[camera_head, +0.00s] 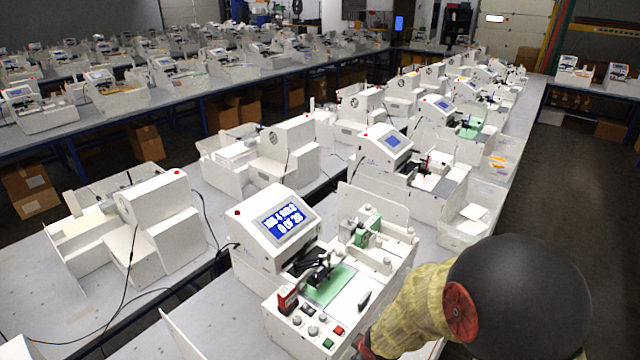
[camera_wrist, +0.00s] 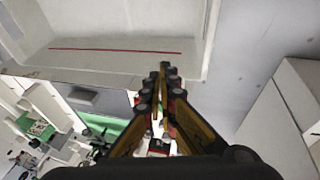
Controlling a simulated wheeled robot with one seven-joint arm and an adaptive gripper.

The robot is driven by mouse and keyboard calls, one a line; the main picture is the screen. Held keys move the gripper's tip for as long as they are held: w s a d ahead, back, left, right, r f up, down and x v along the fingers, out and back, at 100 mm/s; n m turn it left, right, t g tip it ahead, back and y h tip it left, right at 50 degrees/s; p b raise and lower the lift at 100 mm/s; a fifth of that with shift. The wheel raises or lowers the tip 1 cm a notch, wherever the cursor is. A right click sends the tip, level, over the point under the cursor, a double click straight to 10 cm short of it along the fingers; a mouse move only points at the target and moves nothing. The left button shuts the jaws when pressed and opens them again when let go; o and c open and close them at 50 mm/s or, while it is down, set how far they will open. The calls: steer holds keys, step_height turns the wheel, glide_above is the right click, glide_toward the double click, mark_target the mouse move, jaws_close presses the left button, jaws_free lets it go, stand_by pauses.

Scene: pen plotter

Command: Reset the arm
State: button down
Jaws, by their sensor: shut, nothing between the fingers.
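My gripper (camera_wrist: 160,82) is shut with nothing between its fingers in the wrist view. It points over the edge of a pale, empty-looking tray (camera_wrist: 110,55) with a red line across it. In the head view my arm comes in from the lower right and only a small part of the gripper (camera_head: 362,345) shows at the bottom edge. The nearest pen plotter (camera_head: 270,245) stands beside it, a white machine with a lit blue screen (camera_head: 286,221) and a green sheet (camera_head: 330,285) on its bed. The plotter also shows in the wrist view (camera_wrist: 60,135).
A clear bin (camera_head: 470,215) with white paper stands behind my arm. More white plotters fill the blue-framed tables (camera_head: 215,315) to the left and back. Cardboard boxes (camera_head: 28,190) sit under the tables. The aisle floor (camera_head: 580,190) at the right is clear.

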steer(key=s+d+r+m+b, duration=0.4)
steer(key=s+r+m+b, duration=0.1)
steer(key=s+r+b, duration=0.3)
steer(key=s+d+r+m+t+b, duration=0.1)
steer(key=s+d+r+m+b, duration=0.2)
steer(key=s+r+m+b, duration=0.2)
steer(key=s+r+b, duration=0.3)
steer(key=s, duration=0.3)
steer(key=shift+s+d+r+h, duration=0.2)
steer(key=shift+d+r+h, duration=0.1)
steer(key=shift+d+h, duration=0.1)
steer(key=c, duration=2.6)
jaws_free()
